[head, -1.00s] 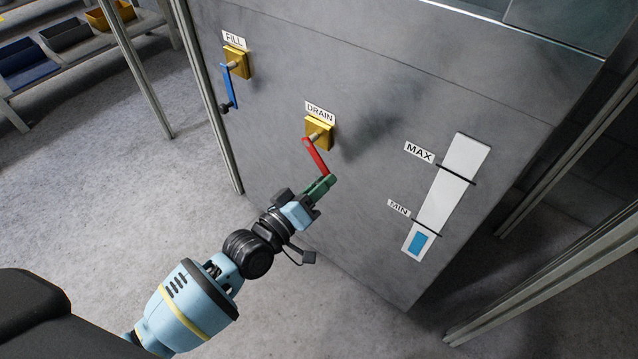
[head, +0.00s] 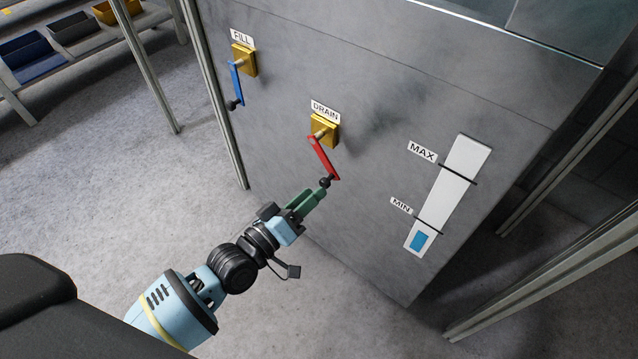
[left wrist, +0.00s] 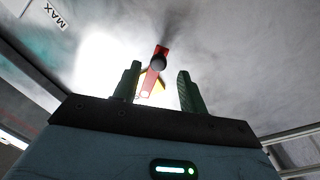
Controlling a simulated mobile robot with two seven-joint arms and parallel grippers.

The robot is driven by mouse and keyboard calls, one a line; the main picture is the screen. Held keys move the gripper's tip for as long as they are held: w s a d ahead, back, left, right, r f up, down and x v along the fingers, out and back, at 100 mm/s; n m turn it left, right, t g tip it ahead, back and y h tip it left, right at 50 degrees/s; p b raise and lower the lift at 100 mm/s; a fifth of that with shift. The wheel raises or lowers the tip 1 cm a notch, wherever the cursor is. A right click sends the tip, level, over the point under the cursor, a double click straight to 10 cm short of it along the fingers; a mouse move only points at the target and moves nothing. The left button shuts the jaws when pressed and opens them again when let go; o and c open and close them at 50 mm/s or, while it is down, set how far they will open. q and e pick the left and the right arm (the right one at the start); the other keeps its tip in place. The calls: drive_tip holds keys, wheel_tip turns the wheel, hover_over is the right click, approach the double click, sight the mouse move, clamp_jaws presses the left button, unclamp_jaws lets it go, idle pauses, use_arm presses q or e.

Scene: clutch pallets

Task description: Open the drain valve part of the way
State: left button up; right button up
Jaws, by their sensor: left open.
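The drain valve has a yellow block (head: 323,127) under the DRAIN label (head: 325,111) and a red lever (head: 323,157). The lever slants down and a little to the right, with a black knob (head: 324,182) at its lower end. My left gripper (head: 318,193) has green fingers and is open just below and left of the knob, apart from it. In the left wrist view the red lever (left wrist: 150,82) and its dark knob (left wrist: 157,63) show between the two separated fingers (left wrist: 157,82). My right gripper is not in view.
The FILL valve's blue lever (head: 236,84) hangs down at the upper left of the grey tank (head: 370,200). A level gauge (head: 455,180) at right shows blue near MIN. Metal posts (head: 215,95) flank the tank. Shelves with bins (head: 75,35) stand far left. The floor before the tank is clear.

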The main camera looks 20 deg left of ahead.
use_arm(q)
drive_tip(key=v, duration=0.2)
drive_tip(key=shift+s+a, duration=0.1)
drive_tip(key=shift+s, duration=0.25)
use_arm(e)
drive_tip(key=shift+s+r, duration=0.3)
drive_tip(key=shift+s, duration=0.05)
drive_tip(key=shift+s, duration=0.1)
use_arm(q)
drive_tip(key=shift+s, duration=0.1)
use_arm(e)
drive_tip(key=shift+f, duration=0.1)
